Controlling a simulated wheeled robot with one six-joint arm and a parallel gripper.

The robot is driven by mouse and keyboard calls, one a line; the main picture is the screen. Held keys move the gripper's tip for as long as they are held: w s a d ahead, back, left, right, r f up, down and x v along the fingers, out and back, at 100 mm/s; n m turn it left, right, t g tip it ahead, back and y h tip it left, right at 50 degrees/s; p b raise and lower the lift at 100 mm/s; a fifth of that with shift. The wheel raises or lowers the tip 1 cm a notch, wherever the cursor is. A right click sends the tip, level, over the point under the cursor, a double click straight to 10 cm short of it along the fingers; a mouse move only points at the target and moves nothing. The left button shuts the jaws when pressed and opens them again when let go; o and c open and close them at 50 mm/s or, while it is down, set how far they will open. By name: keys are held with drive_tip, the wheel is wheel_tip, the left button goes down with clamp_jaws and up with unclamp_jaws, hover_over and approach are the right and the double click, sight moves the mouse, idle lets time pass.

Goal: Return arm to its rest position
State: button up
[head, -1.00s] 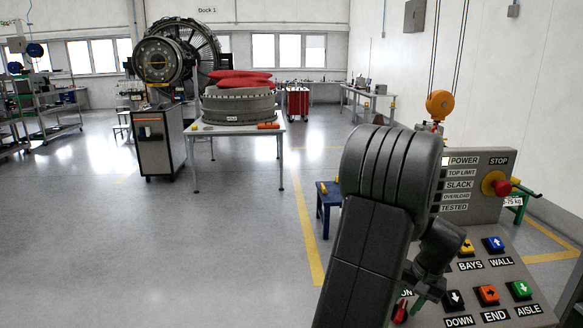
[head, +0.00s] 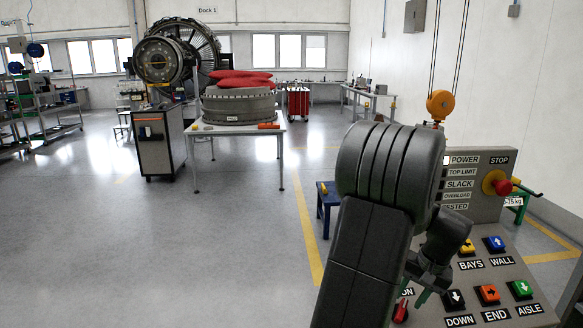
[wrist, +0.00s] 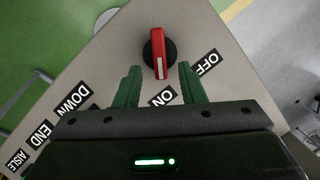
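My gripper (wrist: 158,88) shows in the wrist view with its two green fingers apart, one on each side of the red rotary switch (wrist: 158,55). The fingertips are level with the lower part of the knob or just short of it, and I see no contact. The switch sits on the grey control panel (wrist: 110,50) between the ON and OFF labels. In the head view my dark arm stands in front of the panel (head: 520,240), and the red switch (head: 401,310) shows low beside the gripper. The arm hides part of the panel.
The panel carries a red STOP button (head: 502,187) and several coloured push buttons close to my arm. An orange hoist hook block (head: 440,105) hangs behind it. A blue stool (head: 328,205) stands left of the panel. A table (head: 240,129) bears an engine ring.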

drive_tip(key=v, duration=0.9)
drive_tip(key=p+x, duration=0.1)
drive_tip(key=x, duration=1.2)
drive_tip(key=shift+a+f, duration=0.15)
drive_tip(key=shift+f, duration=0.25)
drive_tip(key=shift+r+n, duration=0.1)
drive_tip(key=shift+n, duration=0.7)
drive_tip(key=shift+a+r+n+g+h, duration=0.15)
drive_tip(key=shift+n+g+h, duration=0.15)
drive_tip(key=shift+n+h, duration=0.55)
drive_tip(key=shift+n+h+b, duration=0.25)
drive_tip(key=shift+n+b, duration=0.1)
drive_tip(key=shift+n, duration=1.2)
